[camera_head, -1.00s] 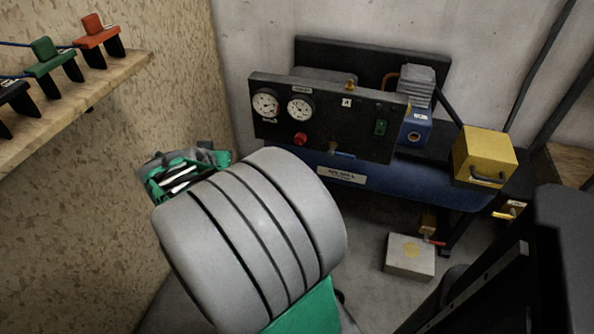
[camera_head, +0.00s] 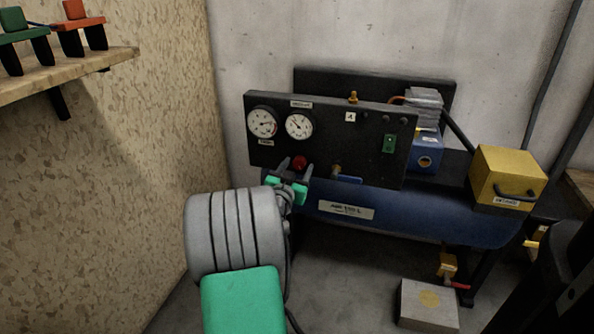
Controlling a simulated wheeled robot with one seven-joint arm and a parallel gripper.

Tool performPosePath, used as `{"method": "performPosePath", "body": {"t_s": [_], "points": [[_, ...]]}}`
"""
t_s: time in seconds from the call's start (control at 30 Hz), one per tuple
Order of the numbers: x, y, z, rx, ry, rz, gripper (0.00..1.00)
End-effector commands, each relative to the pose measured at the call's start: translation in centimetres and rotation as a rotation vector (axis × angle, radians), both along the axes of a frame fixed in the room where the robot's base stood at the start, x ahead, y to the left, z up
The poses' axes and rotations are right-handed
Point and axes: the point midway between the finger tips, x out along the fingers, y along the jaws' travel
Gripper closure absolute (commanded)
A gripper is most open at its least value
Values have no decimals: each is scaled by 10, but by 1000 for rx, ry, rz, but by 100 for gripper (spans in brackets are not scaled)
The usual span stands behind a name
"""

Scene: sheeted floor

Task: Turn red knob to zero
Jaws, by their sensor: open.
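The red knob (camera_head: 299,163) sits low on the front of a black panel (camera_head: 225,135), below two round white gauges. My gripper (camera_head: 292,174) is in front of the panel with its dark fingers apart, one on each side of the knob in the picture. Whether the fingers touch the knob cannot be told. The left gauge (camera_head: 262,122) and the right gauge (camera_head: 299,126) have needles, but their readings are too small to tell. My grey and green arm covers the area below and left of the knob.
A blue tank (camera_head: 440,215) lies below the panel. A blue-handled valve (camera_head: 346,180) and a green switch (camera_head: 389,143) are right of the knob. A yellow box (camera_head: 508,172) stands on the right. A grey block (camera_head: 428,305) rests on the floor. A wooden shelf (camera_head: 75,72) is at upper left.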

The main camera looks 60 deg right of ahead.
Motion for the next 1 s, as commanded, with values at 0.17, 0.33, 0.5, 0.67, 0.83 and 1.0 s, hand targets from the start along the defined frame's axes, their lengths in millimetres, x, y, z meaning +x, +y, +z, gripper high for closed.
{"method": "performPosePath", "body": {"t_s": [0.17, 0.33, 0.5, 0.67, 0.83, 1.0], "points": [[1, -2, 0, 0, 0, 1, 45], [1, -2, 0, 1, 0, 1, 53], [1, -1, 0, 1, 0, 1, 67], [1, -1, 0, 1, 0, 1, 80], [1, -1, 0, 1, 0, 0, 94], [0, -1, 0, 1, 1, 0, 100]]}}
